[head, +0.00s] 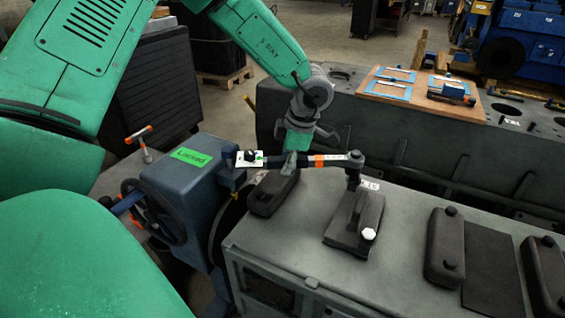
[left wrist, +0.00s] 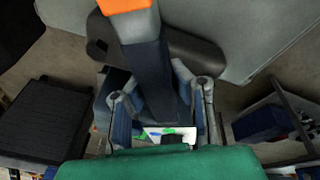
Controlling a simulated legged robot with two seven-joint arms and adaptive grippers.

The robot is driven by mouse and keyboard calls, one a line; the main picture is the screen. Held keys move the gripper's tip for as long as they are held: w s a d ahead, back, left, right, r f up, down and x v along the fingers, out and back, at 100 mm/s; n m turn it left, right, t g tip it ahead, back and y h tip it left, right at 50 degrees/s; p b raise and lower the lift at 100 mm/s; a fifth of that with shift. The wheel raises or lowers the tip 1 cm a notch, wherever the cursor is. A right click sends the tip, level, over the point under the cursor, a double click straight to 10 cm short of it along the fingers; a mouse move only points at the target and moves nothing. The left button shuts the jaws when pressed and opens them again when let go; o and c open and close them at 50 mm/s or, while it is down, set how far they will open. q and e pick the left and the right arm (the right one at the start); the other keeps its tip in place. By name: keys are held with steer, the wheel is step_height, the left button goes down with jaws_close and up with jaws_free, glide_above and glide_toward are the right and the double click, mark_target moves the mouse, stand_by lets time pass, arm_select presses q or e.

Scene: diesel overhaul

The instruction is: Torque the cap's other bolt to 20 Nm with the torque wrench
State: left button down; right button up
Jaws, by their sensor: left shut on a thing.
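My left gripper (head: 290,162) is shut on the dark handle of the torque wrench (head: 331,160), which has an orange band. The wrench lies roughly level above the engine block, its head (head: 355,158) at the right. A socket points down from the head over the far end of the dark bearing cap (head: 350,218); the bolt there is hidden, and I cannot tell if the socket is seated. A pale hex bolt (head: 369,234) shows at the cap's near end. In the left wrist view, the handle (left wrist: 150,75) runs between the fingers of my left gripper (left wrist: 160,95). My right gripper is out of view.
Dark covers (head: 445,246) stand on the engine block top (head: 300,235), one close below my left gripper. A blue machine with a handwheel (head: 150,212) and green label stands left. A wooden board (head: 425,95) with tools lies on the block behind.

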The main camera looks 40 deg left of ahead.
arm_select(q)
steer(key=shift+d+r, duration=0.25)
steer(key=shift+d, duration=0.5)
steer(key=shift+d+f, duration=0.1)
steer(key=shift+f, duration=0.2)
steer(key=shift+a+f, duration=0.55)
steer(key=shift+f, duration=0.1)
steer(key=shift+a+f, duration=0.4)
steer(key=shift+a, duration=0.05)
steer(key=shift+s+d+r, duration=0.1)
steer(key=shift+d+r, duration=0.2)
steer(key=shift+d, duration=0.35)
steer(key=shift+s+d, duration=0.15)
steer(key=shift+s, duration=0.1)
steer(key=shift+f, duration=0.2)
steer(key=shift+d+r+p, duration=0.1)
steer(key=shift+r+p, duration=0.3)
steer(key=shift+p, duration=0.2)
steer(key=p+v, duration=0.1)
steer(key=p, duration=0.1)
steer(key=p+v, duration=0.1)
steer(key=v, duration=0.1)
steer(key=shift+s+a+p, duration=0.15)
steer(key=shift+a+p, duration=0.2)
steer(key=shift+a, duration=0.05)
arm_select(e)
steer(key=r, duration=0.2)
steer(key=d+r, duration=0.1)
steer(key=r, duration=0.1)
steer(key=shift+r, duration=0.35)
